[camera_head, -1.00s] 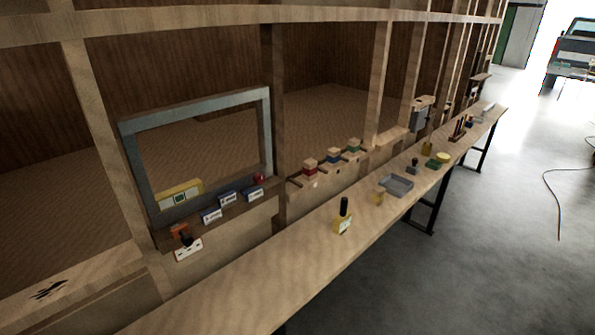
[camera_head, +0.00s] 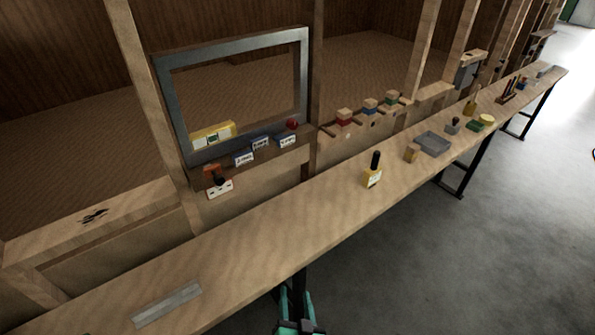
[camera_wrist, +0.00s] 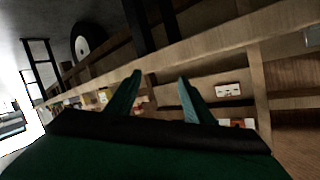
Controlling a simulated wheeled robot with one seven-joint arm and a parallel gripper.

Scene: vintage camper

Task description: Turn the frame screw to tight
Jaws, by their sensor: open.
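A grey metal window frame (camera_head: 181,115) stands upright in the wooden wall at the left of the head view. My gripper (camera_head: 297,297) is at the bottom edge of the head view, in front of the bench and well away from the frame. In the wrist view its two teal fingers (camera_wrist: 160,82) are apart and empty.
A long narrow bench (camera_head: 250,258) runs in front of the wall. It carries a flat grey bar (camera_head: 167,304), a yellow bottle with a black top (camera_head: 373,172) and a grey tray (camera_head: 433,144). Open floor lies right.

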